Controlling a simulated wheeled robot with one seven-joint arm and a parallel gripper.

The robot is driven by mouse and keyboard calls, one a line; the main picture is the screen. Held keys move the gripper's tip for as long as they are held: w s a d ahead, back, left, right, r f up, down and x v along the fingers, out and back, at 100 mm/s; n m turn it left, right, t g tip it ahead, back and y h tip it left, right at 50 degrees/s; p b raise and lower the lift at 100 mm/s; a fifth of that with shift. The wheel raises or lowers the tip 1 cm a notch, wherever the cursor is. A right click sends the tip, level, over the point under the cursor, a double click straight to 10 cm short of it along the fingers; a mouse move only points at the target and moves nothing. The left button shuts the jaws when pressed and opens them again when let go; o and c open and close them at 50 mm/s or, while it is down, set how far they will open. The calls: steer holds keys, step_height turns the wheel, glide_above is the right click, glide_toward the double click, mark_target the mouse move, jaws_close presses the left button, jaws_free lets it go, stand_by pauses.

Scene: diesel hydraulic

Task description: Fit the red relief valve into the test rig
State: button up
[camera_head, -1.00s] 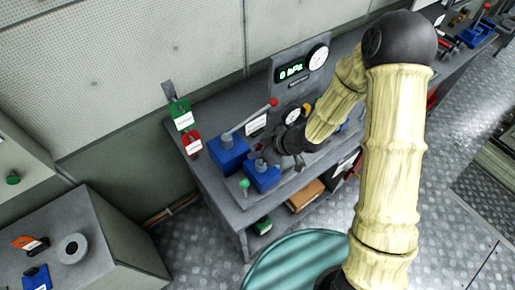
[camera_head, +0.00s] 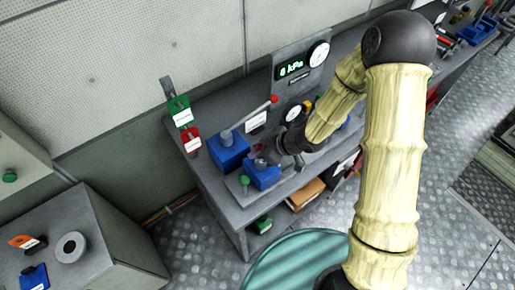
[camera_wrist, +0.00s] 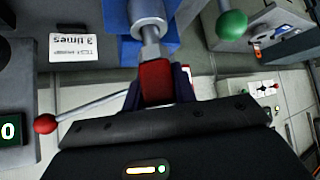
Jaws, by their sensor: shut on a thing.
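The red relief valve (camera_wrist: 158,82) is between the two dark fingers of my gripper (camera_wrist: 158,98) in the wrist view. My gripper is shut on its red body. A silver stem (camera_wrist: 151,50) runs from the red body to a wider silver fitting (camera_wrist: 148,14) at the blue block of the test rig (camera_wrist: 127,48). I cannot tell whether the stem is seated in the block. In the head view my gripper (camera_head: 274,153) is beside the rig's small blue block (camera_head: 263,178) on the bench, and the valve is mostly hidden.
A lever with a red knob (camera_head: 273,99) rises from a larger blue block (camera_head: 229,152). A green knob (camera_head: 245,180) stands close to the small block. A panel with a kPa display (camera_head: 291,71) and a gauge is behind. Green (camera_head: 180,112) and red tags (camera_head: 191,143) hang left.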

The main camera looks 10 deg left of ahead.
steer(key=shift+f+b, duration=0.75)
steer(key=shift+f, duration=0.25)
steer(key=o, duration=1.1)
steer(key=shift+r, duration=0.1)
steer(key=p+v, duration=0.3)
steer(key=v, duration=1.4)
steer(key=shift+d, duration=0.2)
